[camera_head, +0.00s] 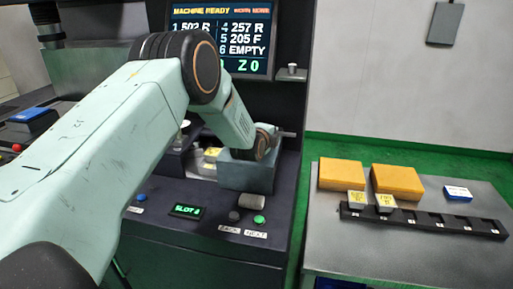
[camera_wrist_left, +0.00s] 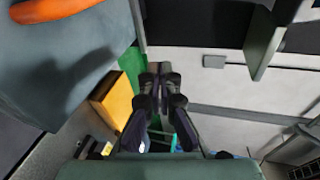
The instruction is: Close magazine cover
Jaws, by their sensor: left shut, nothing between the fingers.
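A blue-grey boxy part (camera_head: 247,175), which looks like the magazine cover, sits on the dark machine bench. A large blue-grey surface (camera_wrist_left: 60,65) with an orange bar (camera_wrist_left: 48,10) fills the left of the left wrist view and may be the same part. I cannot tell how far the cover is open. My left arm reaches across the bench, and its wrist end (camera_head: 266,142) is just above and behind the box. The fingers are mostly hidden there. In the left wrist view my left gripper (camera_wrist_left: 160,80) is shut and empty, beside the blue-grey surface. My right gripper is not in view.
A screen (camera_head: 222,40) reading MACHINE READY stands behind my arm. A green button (camera_head: 259,219) and a slot display (camera_head: 187,211) are on the bench front. A side table at right holds yellow blocks (camera_head: 397,182) and a black rack (camera_head: 420,218). Green floor separates them.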

